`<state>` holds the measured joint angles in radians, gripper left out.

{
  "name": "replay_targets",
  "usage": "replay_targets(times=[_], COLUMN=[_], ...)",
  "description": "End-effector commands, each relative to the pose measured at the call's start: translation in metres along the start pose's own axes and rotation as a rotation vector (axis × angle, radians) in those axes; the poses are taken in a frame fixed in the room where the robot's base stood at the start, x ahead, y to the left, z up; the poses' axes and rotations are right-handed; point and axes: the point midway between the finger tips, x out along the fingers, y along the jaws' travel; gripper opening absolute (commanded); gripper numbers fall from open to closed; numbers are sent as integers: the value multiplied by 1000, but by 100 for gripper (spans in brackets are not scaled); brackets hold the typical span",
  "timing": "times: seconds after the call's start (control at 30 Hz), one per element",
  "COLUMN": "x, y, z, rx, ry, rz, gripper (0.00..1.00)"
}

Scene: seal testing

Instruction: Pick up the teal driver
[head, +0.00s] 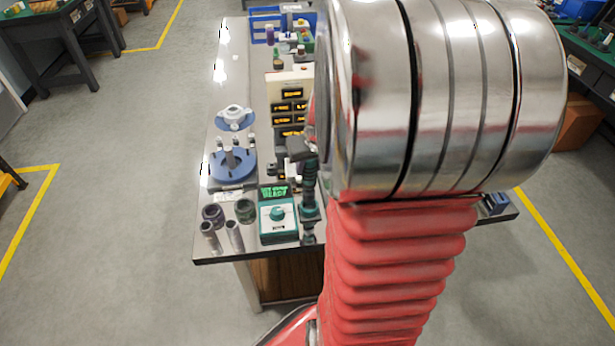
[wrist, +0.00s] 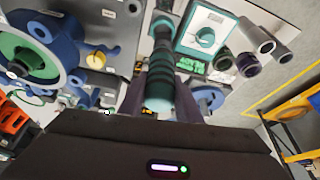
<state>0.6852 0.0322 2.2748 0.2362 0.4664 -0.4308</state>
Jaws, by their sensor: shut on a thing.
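The teal driver (head: 310,186) stands roughly upright in the head view, near the front edge of the table and just right of a teal control box. In the wrist view the driver (wrist: 161,82) shows as a dark and teal striped handle with a pale teal end pointing toward my gripper. My gripper (wrist: 158,108) is shut on the driver, with dark fingers on either side of it. In the head view my gripper (head: 300,148) is a dark shape at the driver's top, partly hidden by my arm. I cannot tell whether the driver's lower end touches anything.
The teal control box (head: 278,218) with a dial stands close left of the driver. Several grey tubes (head: 235,238) and dark rings (head: 245,210) lie left of it. Blue round fixtures (head: 232,165) and black drawers (head: 290,107) stand farther back. My arm hides the table's right side.

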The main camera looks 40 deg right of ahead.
Motion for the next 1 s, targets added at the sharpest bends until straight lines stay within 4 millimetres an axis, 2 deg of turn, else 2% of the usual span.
replay_targets(times=[0.1,0.3,1.0], x=[-18,-32,-33], y=[0,0,0], z=[-9,-14,-14], rx=[-1,-1,-1], ry=[5,4,2], rz=[2,2,2], gripper=[4,4,4])
